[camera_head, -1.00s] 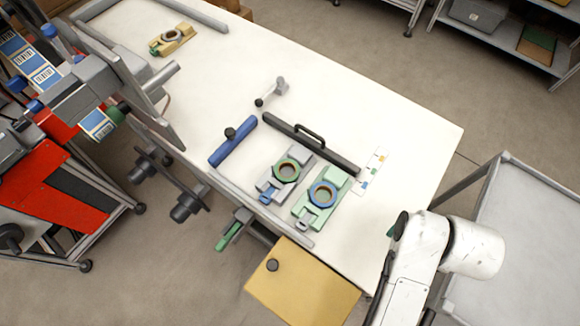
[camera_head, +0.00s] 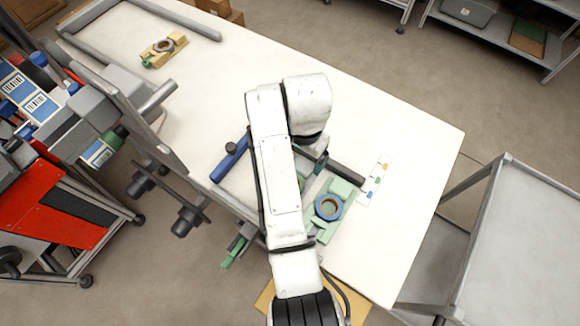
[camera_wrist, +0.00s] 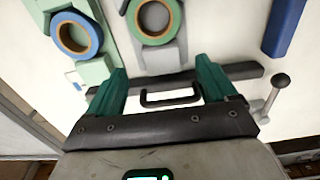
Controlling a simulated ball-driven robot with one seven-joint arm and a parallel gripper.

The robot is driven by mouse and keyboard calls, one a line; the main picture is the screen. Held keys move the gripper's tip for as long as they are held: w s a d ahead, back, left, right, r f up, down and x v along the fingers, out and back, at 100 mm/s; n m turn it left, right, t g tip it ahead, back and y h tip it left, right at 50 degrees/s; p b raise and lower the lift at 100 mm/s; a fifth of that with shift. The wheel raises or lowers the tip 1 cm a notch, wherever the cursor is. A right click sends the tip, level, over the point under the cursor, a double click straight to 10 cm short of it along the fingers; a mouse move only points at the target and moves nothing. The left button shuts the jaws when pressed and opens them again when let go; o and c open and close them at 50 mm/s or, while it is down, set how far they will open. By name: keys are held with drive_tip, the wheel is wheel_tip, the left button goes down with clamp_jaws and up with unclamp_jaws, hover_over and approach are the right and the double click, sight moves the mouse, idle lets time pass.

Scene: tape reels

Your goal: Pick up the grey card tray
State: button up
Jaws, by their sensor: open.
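The grey card tray (camera_wrist: 165,57) carries a reel with a green rim (camera_wrist: 155,18) in the wrist view. In the head view my arm hides nearly all of it. My gripper (camera_wrist: 160,68) is open, its two green fingers spread on either side of the tray's near end in the picture. Nothing is seen held between them. In the head view my gripper (camera_head: 319,162) is partly hidden by my white arm, over the work area. I cannot tell its height above the tray.
A pale green tray (camera_head: 325,225) with a blue-rimmed reel stands beside the grey one. A black bar (camera_head: 346,174) with a handle (camera_wrist: 170,100) lies close by. A blue bar (camera_head: 228,162) lies to the left.

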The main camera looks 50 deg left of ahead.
drive_tip(key=shift+f, duration=2.8)
drive_tip(key=c, duration=1.3)
drive_tip(key=shift+o, duration=0.2)
drive_tip(key=shift+r, duration=0.1)
